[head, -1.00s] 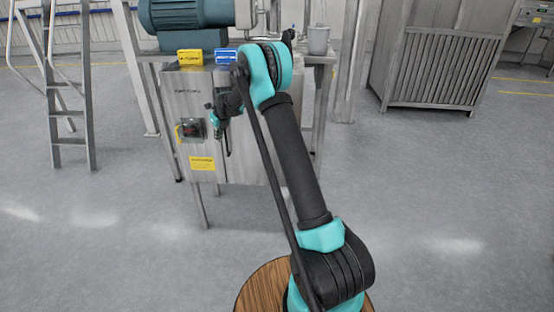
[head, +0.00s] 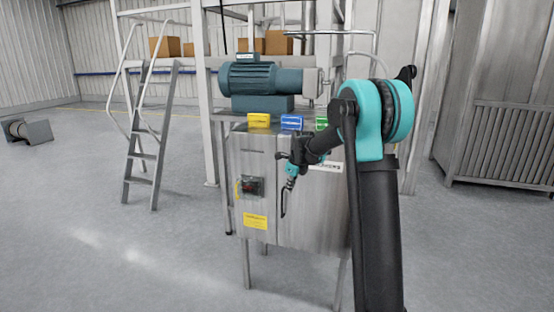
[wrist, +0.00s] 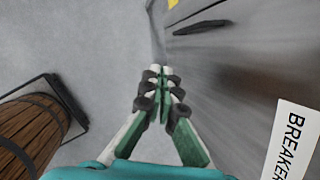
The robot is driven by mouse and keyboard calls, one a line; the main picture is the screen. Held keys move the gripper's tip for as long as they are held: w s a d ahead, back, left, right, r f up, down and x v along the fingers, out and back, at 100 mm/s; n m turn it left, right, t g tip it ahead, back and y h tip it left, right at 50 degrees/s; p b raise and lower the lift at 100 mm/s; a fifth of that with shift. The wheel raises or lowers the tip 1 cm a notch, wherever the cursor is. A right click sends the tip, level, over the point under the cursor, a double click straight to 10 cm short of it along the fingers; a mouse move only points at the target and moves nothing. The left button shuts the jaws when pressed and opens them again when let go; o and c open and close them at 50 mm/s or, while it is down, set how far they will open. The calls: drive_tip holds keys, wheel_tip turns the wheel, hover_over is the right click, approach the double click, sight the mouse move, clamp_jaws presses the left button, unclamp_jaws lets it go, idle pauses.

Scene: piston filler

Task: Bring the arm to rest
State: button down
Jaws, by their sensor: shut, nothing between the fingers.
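My gripper (head: 286,203) hangs at the end of my black and teal arm, pointing down in front of the steel cabinet (head: 265,185) in the head view. In the wrist view my gripper (wrist: 162,72) has its two fingers together, with nothing between them. The cabinet front (wrist: 235,85) lies to the right of the fingers there, and part of a "BREAKER" label (wrist: 292,140) shows. I cannot tell the exact gap between fingers and cabinet.
On the cabinet stand yellow (head: 258,120), blue (head: 291,122) and green (head: 321,123) blocks and a motor (head: 250,77). A ladder (head: 150,130) stands left, a slatted steel unit (head: 497,137) right.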

drive_tip(key=s+d+f+n, duration=0.3)
drive_tip(key=s+n, duration=0.5)
drive_tip(key=s, duration=0.6)
drive_tip(key=s+d+f+n+h, duration=0.1)
drive_tip(key=s+d+f+n, duration=0.2)
drive_tip(key=s, duration=1.1)
drive_tip(key=s+d+f+n, duration=0.3)
drive_tip(key=s+d+n, duration=0.4)
drive_tip(key=s+n, duration=0.7)
drive_tip(key=shift+s+d+f+h, duration=0.2)
drive_tip(key=shift+s+h, duration=0.1)
drive_tip(key=shift+h, duration=0.1)
